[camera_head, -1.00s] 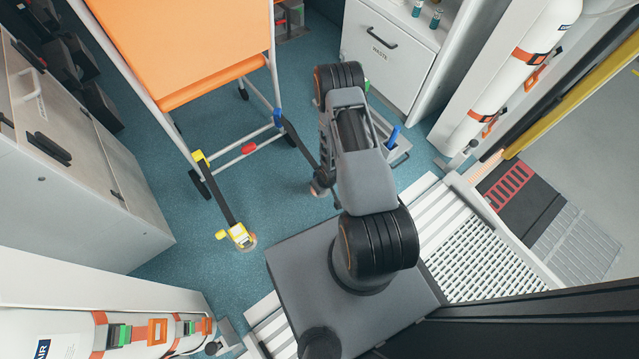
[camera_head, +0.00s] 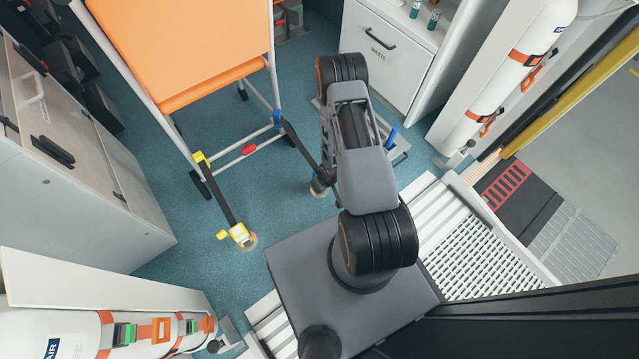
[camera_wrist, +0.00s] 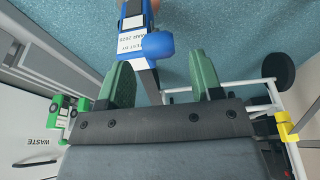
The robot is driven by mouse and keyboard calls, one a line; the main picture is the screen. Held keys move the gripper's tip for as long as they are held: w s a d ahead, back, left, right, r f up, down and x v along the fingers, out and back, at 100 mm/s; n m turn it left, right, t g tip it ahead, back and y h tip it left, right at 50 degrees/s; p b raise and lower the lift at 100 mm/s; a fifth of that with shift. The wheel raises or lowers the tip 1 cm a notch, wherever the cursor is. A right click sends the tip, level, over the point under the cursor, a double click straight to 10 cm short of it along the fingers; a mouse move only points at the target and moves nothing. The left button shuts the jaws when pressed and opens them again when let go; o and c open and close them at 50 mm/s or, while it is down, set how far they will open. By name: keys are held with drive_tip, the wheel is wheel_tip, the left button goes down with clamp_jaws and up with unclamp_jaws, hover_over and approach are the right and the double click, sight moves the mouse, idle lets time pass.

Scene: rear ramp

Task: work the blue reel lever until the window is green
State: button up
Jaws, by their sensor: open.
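The blue reel (camera_wrist: 131,73) shows at the top of the wrist view, with white labels on it. A rounded blue part (camera_wrist: 155,45), which looks like its lever, sticks out to the right. My gripper (camera_wrist: 160,60) is open and empty, its two green fingers apart; the blue part is just ahead of the gap between them. I cannot tell how far off it is. A dark strap runs from the reel down between the fingers. In the head view my arm covers most of the reel. I cannot make out the window or its colour.
An orange-covered wheeled frame (camera_head: 190,45) stands at the left with a yellow clip and strap to a yellow reel (camera_head: 238,235). The white waste cabinet (camera_head: 385,60) is behind. Blue floor lies open at left.

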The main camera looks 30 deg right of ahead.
drive_tip(key=p+v, duration=0.3)
drive_tip(key=v, duration=0.7)
drive_tip(key=shift+r, duration=0.2)
drive_tip(key=shift+a+f, duration=0.1)
